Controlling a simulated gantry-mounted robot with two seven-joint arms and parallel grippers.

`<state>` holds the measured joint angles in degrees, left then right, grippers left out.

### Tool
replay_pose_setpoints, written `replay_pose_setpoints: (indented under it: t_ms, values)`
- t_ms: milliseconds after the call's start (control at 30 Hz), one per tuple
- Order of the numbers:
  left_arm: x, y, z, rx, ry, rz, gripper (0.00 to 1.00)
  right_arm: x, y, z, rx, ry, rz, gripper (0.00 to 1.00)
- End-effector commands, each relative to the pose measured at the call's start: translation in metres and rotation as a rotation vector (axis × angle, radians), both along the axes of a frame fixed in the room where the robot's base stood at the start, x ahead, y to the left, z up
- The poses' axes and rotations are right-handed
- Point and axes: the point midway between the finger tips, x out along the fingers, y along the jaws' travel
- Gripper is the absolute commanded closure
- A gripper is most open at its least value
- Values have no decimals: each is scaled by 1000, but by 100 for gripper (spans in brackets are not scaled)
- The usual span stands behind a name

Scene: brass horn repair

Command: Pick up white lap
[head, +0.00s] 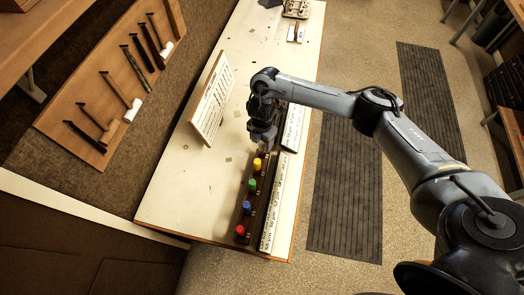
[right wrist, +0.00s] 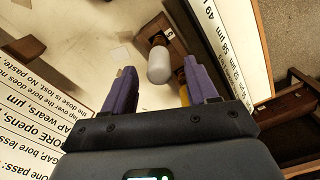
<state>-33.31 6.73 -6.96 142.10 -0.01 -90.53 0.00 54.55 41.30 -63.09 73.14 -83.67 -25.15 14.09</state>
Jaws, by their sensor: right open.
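The white lap (right wrist: 158,64) shows in the right wrist view as a rounded white end standing at the dark wooden rack (right wrist: 157,29). In the head view my right gripper hides the lap. My right gripper (head: 264,140) is over the far end of the rack (head: 239,216), just beyond the yellow lap (head: 257,163). In the right wrist view my right gripper (right wrist: 160,78) is open, with its purple fingers apart and the white lap showing between their tips. I cannot tell how far above it the fingers are. My left gripper is not in view.
Green (head: 252,184), blue (head: 246,207) and red (head: 240,230) laps stand in a row nearer in the rack. Printed boards stand left (head: 212,98) and right (head: 292,128) of my right gripper. The bench's left part (head: 180,185) is clear.

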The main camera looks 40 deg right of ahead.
Motion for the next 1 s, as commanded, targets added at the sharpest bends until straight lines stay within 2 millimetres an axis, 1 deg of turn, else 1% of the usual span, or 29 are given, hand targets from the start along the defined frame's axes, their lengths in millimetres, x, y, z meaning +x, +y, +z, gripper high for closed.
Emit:
replay_pose_setpoints:
  t_ms: [33,100,233,367,567,667,933,967,1000]
  values:
    - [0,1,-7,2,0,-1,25,0,-1,-12,1,3,-2,42]
    - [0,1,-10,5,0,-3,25,0,-2,-20,1,3,0,42]
    - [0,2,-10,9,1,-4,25,1,-2,-31,1,1,1,42]
    - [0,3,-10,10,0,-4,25,1,-3,-35,0,0,0,42]
    - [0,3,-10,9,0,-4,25,1,-3,-35,0,0,1,42]
    - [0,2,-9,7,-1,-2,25,1,-3,-35,0,0,1,56]
    - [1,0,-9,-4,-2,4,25,1,-3,-35,0,0,1,97]
    - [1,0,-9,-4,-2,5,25,1,-3,-35,0,-1,1,100]
    - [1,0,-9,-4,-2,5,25,1,-3,-35,0,0,1,100]
